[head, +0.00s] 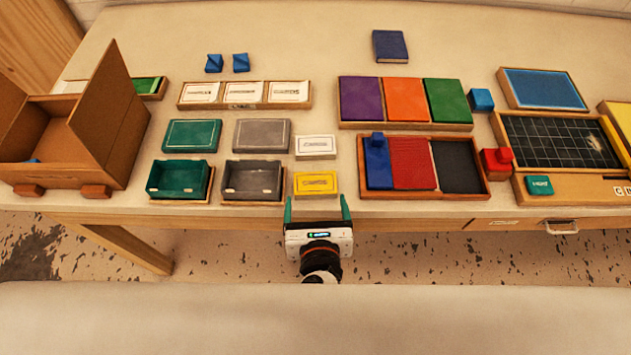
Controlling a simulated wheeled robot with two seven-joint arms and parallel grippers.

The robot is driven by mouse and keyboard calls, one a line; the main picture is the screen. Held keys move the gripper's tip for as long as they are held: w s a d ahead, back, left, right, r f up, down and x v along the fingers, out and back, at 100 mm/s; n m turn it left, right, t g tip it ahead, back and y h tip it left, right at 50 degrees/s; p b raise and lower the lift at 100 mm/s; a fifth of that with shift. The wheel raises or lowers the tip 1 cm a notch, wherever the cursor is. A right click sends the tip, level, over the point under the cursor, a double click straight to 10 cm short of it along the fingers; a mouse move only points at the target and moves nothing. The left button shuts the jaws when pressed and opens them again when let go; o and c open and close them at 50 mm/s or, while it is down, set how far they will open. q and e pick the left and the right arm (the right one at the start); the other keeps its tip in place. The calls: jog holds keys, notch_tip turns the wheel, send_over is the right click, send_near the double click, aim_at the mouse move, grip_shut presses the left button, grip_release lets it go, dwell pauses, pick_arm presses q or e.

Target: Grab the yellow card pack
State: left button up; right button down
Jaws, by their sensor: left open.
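The yellow card pack (316,184) lies flat near the front edge of the table, with dark lettering on its top. A white card pack (316,147) lies just behind it. My left gripper (317,207) is at the table's front edge, directly in front of the yellow pack. Its two green fingers are spread, one towards each side of the pack's near end, with nothing held between them. I cannot tell whether the fingers touch the pack. My right gripper is not in view.
A dark open tray (252,180) stands close left of the yellow pack. A wooden tray with red and black panels (410,163) stands to the right. A wooden box (92,125) is at the far left. The back of the table (300,40) is mostly clear.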

aim_at(315, 184)
pick_arm(q)
jog(key=p+x, duration=0.1)
jog(key=x, duration=0.6)
jog(key=shift+w+d+f, duration=0.1)
jog(key=shift+w, duration=0.25)
jog(key=shift+s, duration=0.1)
jog(key=shift+c, duration=0.4)
jog(key=c, duration=0.6)
